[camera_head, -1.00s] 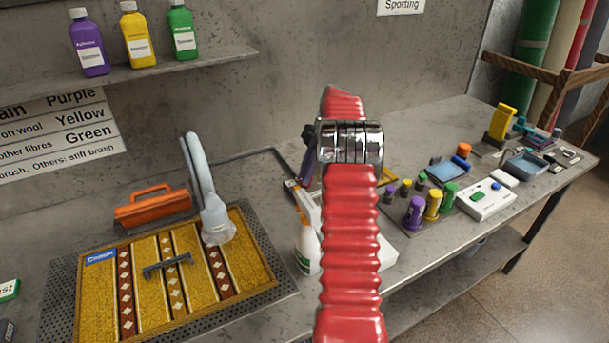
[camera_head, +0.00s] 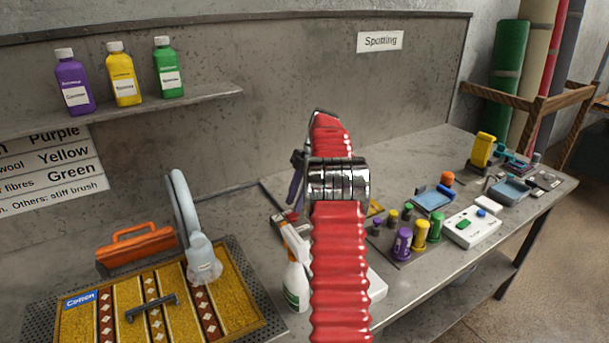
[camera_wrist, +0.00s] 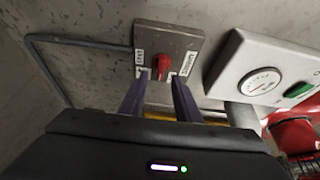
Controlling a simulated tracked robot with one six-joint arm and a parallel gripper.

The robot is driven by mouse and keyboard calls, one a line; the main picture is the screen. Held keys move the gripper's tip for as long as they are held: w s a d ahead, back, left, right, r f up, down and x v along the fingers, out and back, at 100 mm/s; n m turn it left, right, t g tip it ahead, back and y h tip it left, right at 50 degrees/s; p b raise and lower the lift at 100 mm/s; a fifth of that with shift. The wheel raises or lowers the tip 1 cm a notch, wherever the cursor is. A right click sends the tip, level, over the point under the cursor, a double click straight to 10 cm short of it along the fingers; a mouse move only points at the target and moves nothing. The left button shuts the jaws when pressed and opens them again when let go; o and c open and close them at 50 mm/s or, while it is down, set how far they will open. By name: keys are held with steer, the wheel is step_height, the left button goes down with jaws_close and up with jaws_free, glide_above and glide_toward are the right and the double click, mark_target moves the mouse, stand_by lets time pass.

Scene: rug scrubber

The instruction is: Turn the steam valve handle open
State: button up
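In the wrist view, a red valve handle (camera_wrist: 160,65) sits on a grey plate (camera_wrist: 186,42) with small white labels on either side of it. My gripper (camera_wrist: 160,82) is open, with its two purple fingers pointing at the handle. The handle shows between and just beyond the fingertips; I cannot tell whether they touch it. In the head view, my gripper (camera_head: 297,187) is partly hidden behind my red ribbed arm, and the handle cannot be seen.
A white panel with a gauge (camera_wrist: 262,84) and a green button is right of the plate. A grey pipe (camera_wrist: 75,40) runs on the left. On the table are a patterned rug (camera_head: 236,300), a spray bottle (camera_head: 295,287), several coloured bottles and a white box (camera_head: 470,228).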

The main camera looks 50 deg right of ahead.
steer(key=v, duration=1)
stand_by(0.4)
steer(key=shift+d+r, duration=0.1)
steer(key=shift+r, duration=0.05)
stand_by(0.5)
